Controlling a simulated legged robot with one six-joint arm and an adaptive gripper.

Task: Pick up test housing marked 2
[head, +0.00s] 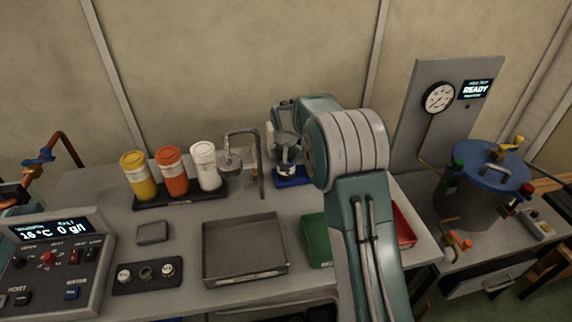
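A dark holder (133,286) at the front left of the bench carries three small round parts, possibly the test housings. The left part (124,276), middle part (146,273) and right part (167,270) stand in a row. The middle one looks darker; no number is legible on any of them. My arm reaches over the bench, with its end at the back near a blue base (293,179). My gripper (287,160) points down there, behind and to the right of the holder. Its fingers are too small and partly hidden to tell open from shut.
An empty grey tray (245,272) lies right of the holder. Behind stand yellow (139,175), orange (172,170) and white (205,165) bottles beside a bent pipe (260,160). Green (316,240) and red (404,228) bins flank my arm. A blue-lidded vessel (478,200) stands right.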

